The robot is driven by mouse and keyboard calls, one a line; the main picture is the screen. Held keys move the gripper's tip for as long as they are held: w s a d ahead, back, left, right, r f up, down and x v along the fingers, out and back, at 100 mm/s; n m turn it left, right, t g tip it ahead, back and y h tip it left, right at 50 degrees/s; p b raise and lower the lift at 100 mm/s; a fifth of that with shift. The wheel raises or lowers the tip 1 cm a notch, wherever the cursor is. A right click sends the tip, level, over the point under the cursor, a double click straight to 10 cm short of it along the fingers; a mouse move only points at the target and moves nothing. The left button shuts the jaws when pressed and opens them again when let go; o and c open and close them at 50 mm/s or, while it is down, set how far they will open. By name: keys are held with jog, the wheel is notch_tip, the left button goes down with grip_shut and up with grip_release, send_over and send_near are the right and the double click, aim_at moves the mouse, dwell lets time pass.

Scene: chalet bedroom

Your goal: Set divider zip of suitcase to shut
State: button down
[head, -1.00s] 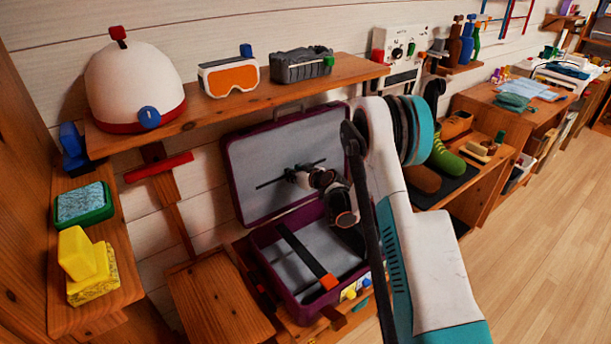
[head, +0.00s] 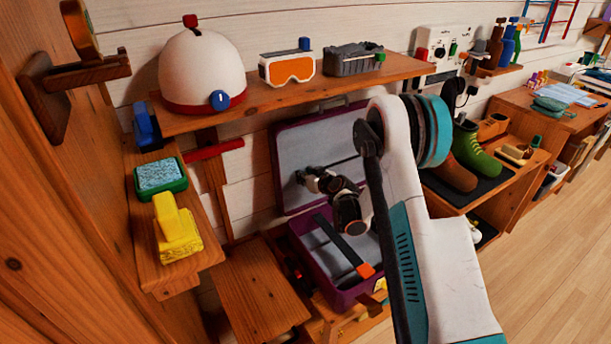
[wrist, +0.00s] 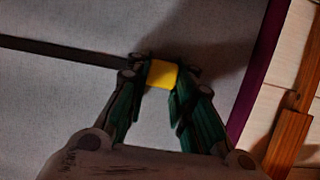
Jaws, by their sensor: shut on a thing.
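The purple suitcase (head: 340,297) stands open on the low furniture, its grey-lined lid (head: 310,150) raised. A dark zip line (head: 338,164) crosses the lid's grey divider; it also shows in the wrist view (wrist: 65,50). My gripper (head: 299,178) is at the left part of the divider, near the lid's left edge. In the wrist view my gripper (wrist: 162,76) is shut on a yellow zip pull (wrist: 162,74). The dark line runs away on one side of the pull, with plain grey lining and the purple edge on the other. The pull is hidden in the head view.
A black strap with an orange end (head: 364,270) crosses the suitcase base. A shelf (head: 270,100) above bears a white helmet (head: 203,70), orange goggles (head: 288,68) and a grey item. A red-barred wooden post (head: 213,152) stands left of the lid. Floor at right is clear.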

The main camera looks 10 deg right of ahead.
jog(key=c, duration=1.4)
grip_release()
jog(key=shift+a, duration=0.25)
jog(key=shift+o, duration=0.2)
jog(key=shift+s+d, duration=0.1)
jog(key=v, duration=1.2)
jog(key=shift+r, duration=0.1)
